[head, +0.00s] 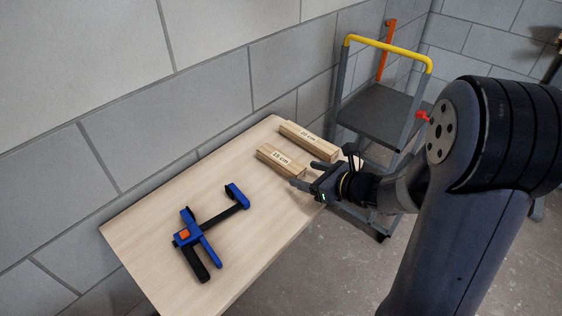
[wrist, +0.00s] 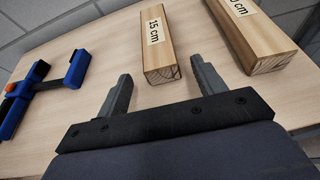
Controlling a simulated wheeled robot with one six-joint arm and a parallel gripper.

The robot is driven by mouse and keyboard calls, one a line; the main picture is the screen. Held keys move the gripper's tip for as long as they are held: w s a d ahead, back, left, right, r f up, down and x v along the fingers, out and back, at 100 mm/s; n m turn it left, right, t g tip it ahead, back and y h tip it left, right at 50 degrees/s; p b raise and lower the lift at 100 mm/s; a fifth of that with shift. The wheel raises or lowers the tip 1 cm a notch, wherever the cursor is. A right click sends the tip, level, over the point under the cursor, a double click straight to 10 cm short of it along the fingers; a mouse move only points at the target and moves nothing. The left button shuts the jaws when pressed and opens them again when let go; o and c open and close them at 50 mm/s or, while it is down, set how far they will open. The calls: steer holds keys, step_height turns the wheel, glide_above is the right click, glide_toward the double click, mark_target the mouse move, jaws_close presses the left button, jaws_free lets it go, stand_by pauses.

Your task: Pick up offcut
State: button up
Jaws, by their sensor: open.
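Two wooden offcuts lie on the table. The shorter one, labelled 15 cm (head: 281,161), lies nearer the table's middle, and it also shows in the wrist view (wrist: 158,50). The longer one, labelled 20 cm (head: 309,141), lies behind it toward the wall; its near end shows at the top right of the wrist view (wrist: 262,42). My gripper (head: 304,174) is open and empty at the near end of the 15 cm piece. In the wrist view the fingers (wrist: 162,88) stand apart, one on each side of that end, with no contact visible.
A blue and black clamp (head: 205,232) lies on the light wooden table (head: 150,230), left of the offcuts. A block wall (head: 210,100) runs behind the table. A grey cart with a yellow handle (head: 388,52) stands beyond the table's right end.

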mark_target(300, 171)
steer(key=x, duration=0.5)
steer(key=shift+w+a+r, duration=0.1)
steer(key=shift+r, duration=0.1)
steer(key=shift+c, duration=0.3)
